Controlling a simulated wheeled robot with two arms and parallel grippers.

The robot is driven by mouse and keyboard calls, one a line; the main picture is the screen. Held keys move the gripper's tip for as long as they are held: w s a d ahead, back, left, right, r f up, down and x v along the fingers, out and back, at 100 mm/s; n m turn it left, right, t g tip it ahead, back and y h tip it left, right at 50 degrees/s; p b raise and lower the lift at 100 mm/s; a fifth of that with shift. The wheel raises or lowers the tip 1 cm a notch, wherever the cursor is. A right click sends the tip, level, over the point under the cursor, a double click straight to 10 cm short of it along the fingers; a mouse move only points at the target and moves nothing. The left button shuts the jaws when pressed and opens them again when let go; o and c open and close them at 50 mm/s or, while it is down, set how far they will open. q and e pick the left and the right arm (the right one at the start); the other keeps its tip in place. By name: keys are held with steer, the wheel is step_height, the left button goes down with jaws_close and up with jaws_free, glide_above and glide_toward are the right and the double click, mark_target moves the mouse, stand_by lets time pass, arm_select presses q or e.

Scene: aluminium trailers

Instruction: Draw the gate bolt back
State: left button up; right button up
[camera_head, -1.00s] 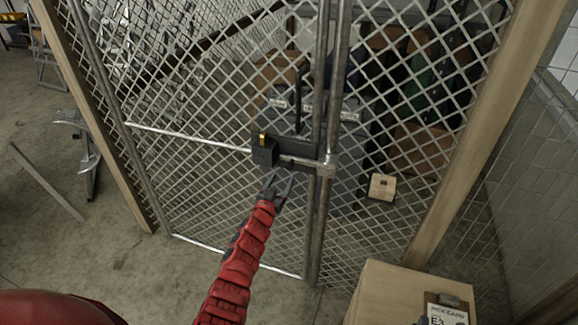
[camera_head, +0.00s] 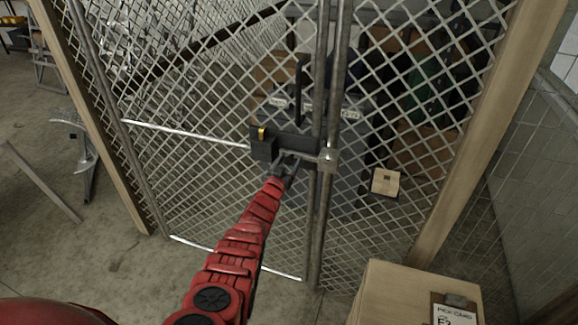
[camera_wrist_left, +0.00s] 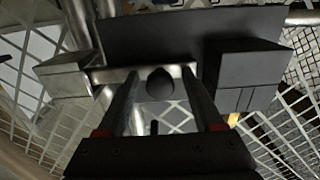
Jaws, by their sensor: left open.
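The gate bolt (camera_head: 298,156) is a silver bar on a black lock plate. The plate carries a black box (camera_head: 262,145) with a yellow piece on top. The bolt reaches right to a silver keeper (camera_head: 328,159) on the gate post. My left gripper (camera_head: 285,167) is at the bolt, just below the black plate. In the left wrist view, the open fingers (camera_wrist_left: 160,88) stand on either side of a dark round knob (camera_wrist_left: 160,84) on the silver bar. Finger contact with the knob cannot be told. My right gripper is not in view.
The wire mesh gate (camera_head: 215,190) and its metal posts stand close ahead. A wooden post (camera_head: 490,130) stands on the right. A cardboard box (camera_head: 395,295) with a clipboard (camera_head: 455,312) is at the lower right. Boxes stand behind the mesh. Open floor lies at left.

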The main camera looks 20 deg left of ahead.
arm_select(q)
steer(key=shift+r, duration=0.1)
jaws_close()
stand_by(0.3)
stand_by(1.1)
